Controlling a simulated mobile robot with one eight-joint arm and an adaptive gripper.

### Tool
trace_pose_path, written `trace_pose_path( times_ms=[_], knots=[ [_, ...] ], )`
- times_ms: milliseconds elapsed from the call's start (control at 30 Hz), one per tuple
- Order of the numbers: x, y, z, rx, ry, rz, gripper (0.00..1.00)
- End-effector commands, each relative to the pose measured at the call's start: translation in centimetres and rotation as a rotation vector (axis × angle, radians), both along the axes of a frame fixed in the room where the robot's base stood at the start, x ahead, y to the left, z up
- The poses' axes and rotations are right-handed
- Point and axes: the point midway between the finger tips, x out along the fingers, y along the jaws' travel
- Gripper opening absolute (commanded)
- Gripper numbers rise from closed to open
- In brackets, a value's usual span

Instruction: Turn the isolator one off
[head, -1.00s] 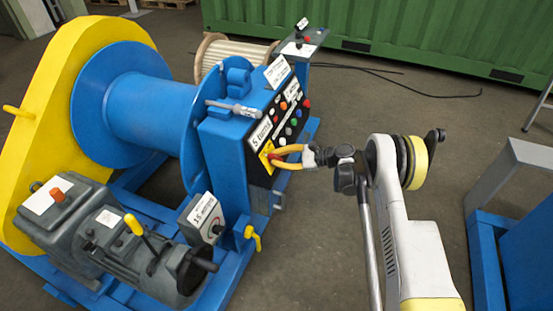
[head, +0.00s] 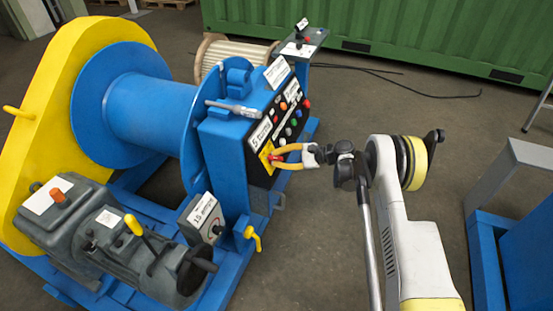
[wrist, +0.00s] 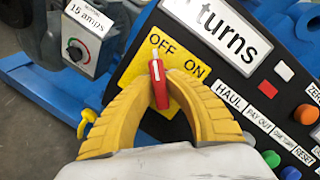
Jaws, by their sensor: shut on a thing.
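The isolator is a red knob (wrist: 158,90) with a white pointer tip, on a yellow plate (wrist: 140,67) marked OFF and ON. In the wrist view the pointer tip lies just below the word OFF, to the left of ON. My gripper (wrist: 160,98) has its two yellow fingers closed around the red knob, one on each side. In the head view my gripper (head: 276,158) reaches the blue winch's control panel (head: 283,125) from the right, and its fingers partly cover the yellow plate.
Coloured push buttons, including a green one (wrist: 270,158), sit right of the isolator. A grey box with a small dial (wrist: 83,45) stands to the left. A yellow-handled valve (head: 253,237) is below the panel. A blue frame (head: 490,230) stands at far right; floor between is clear.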

Motion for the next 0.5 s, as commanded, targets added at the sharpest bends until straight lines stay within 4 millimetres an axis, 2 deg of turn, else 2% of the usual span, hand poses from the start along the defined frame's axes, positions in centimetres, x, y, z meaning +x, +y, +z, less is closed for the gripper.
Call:
trace_pose_path(
  times_ms=[33,100,367,500],
  knots=[
    [0.02,0.06,0.02,0.001,0.000,-0.001,0.18],
    [0.02,0.06,0.02,0.001,0.000,-0.001,0.38],
    [0.01,0.00,0.01,0.001,0.001,-0.001,0.38],
    [-0.07,-0.80,0.25,0.001,0.000,-0.002,0.38]
  ],
)
